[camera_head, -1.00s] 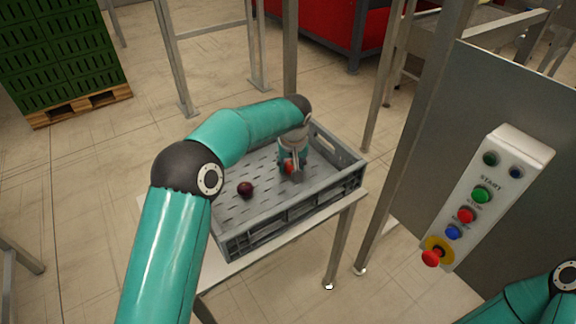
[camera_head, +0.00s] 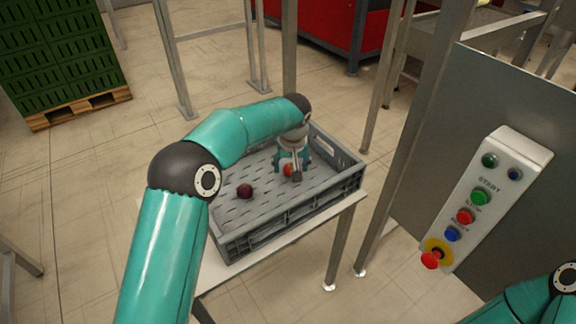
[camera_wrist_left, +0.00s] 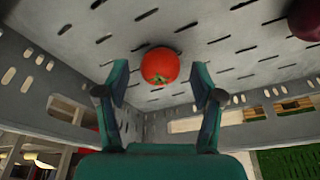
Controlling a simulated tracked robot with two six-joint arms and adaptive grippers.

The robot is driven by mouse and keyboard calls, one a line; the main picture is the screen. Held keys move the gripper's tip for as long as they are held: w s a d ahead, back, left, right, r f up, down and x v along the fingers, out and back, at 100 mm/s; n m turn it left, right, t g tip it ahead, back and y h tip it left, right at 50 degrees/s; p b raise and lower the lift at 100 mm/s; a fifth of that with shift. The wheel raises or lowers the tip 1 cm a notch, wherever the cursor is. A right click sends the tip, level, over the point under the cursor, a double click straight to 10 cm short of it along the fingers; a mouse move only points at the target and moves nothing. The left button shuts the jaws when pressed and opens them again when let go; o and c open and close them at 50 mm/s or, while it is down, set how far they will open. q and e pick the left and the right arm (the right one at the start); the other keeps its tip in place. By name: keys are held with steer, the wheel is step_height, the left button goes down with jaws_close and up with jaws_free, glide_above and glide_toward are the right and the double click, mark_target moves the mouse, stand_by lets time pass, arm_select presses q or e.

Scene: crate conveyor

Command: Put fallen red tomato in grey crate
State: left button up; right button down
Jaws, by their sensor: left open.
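The red tomato (camera_head: 288,171) rests on the floor of the grey crate (camera_head: 296,217), and it also shows in the left wrist view (camera_wrist_left: 160,66). My left gripper (camera_head: 291,172) is inside the crate, pointing down at the tomato. In the left wrist view my left gripper (camera_wrist_left: 162,84) has its fingers spread wide, with the tomato just beyond the tips and between them. It is not gripping the tomato. My right gripper is not in view; only part of my right arm shows at the lower right.
A dark red round item (camera_head: 245,191) lies in the crate, left of the tomato. The crate stands on a light table (camera_head: 225,272). A control box with buttons (camera_head: 486,196) is on a grey panel at right. Metal posts (camera_head: 378,215) stand close to the crate's right.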

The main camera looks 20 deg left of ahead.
arm_select(q)
steer(key=p+v, duration=0.1)
steer(key=v, duration=1)
steer(key=shift+p, duration=0.4)
steer(key=shift+s, duration=0.15)
